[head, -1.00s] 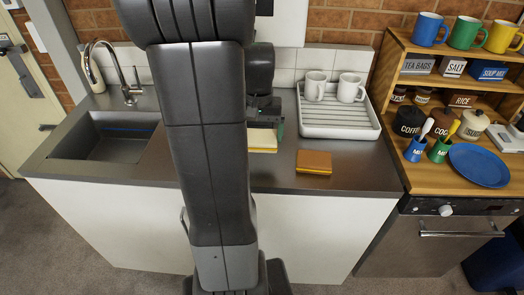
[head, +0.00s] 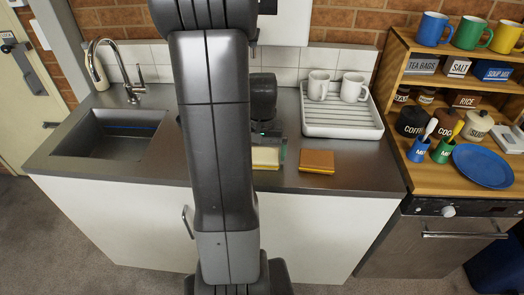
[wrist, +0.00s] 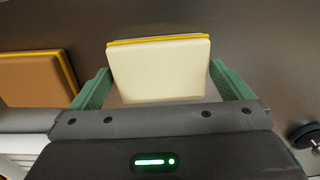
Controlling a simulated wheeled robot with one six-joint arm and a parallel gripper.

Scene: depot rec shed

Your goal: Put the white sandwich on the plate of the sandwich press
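The white sandwich (wrist: 160,72), pale with a yellow edge, sits between the two green fingers of my gripper (wrist: 161,84) in the wrist view. The fingers meet its left and right sides, so my gripper looks shut on it. In the head view the white sandwich (head: 265,158) shows just right of my arm, near the counter's front; I cannot tell whether it touches the counter. My arm hides part of it. I cannot make out the sandwich press or its plate in either view.
A brown sandwich (head: 317,161) lies on the counter close to the right. A white drying rack (head: 343,125) with two mugs stands behind it. A sink (head: 116,134) is at the left. A wooden shelf and blue plate (head: 483,166) are at the right.

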